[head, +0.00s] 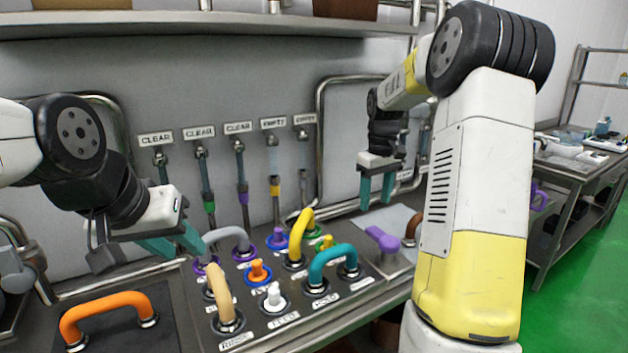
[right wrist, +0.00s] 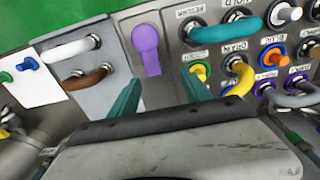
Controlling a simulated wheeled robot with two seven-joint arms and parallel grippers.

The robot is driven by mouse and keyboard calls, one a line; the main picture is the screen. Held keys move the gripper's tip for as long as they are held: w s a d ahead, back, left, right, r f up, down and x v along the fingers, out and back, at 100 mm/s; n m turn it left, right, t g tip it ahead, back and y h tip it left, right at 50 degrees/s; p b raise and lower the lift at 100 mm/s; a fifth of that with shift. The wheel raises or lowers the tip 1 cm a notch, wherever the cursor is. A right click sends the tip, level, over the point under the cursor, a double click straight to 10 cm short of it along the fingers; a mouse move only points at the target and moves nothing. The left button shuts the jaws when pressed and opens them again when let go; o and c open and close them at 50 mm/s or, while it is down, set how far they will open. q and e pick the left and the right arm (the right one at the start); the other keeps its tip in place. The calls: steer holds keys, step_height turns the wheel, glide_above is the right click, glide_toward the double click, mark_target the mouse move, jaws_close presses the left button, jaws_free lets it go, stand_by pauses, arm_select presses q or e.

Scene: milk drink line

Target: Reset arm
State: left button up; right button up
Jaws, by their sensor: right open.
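My right gripper (head: 377,197) hangs open and empty above the right part of the counter, its teal fingers pointing down. In the right wrist view its fingers (right wrist: 160,92) stand apart, with a purple handle (right wrist: 147,50) beyond the gap between them. The purple handle (head: 383,239) lies on a grey plate below and in front of the gripper in the head view; the two look apart. My left gripper (head: 186,248) is at the left, above the panel's left edge near a grey curved handle (head: 226,234). Its teal fingers look spread and hold nothing visible.
The valve panel has a teal handle (head: 333,257), a yellow handle (head: 300,233), a tan handle (head: 219,291) and several small knobs. An orange handle (head: 103,306) stands at front left. Labelled hoses hang on the back wall below a shelf (head: 220,25). Green floor is at right.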

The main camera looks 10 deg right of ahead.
steer(key=s+a+r+m+t, duration=0.1)
steer(key=s+a+r, duration=0.3)
steer(key=s, duration=0.2)
steer(key=s+a+r+t, duration=0.2)
steer(key=s+a+r, duration=0.1)
steer(key=s+r, duration=0.25)
steer(key=s+a+m+t+y, duration=0.1)
steer(key=s+a, duration=0.1)
steer(key=s, duration=0.5)
steer(key=s+a+f+m+t+y, duration=0.1)
steer(key=s+a, duration=0.2)
steer(key=s, duration=0.5)
steer(key=shift+a+f+m+t, duration=0.25)
steer(key=shift+a+m+t, duration=0.05)
steer(key=shift+a+m, duration=0.1)
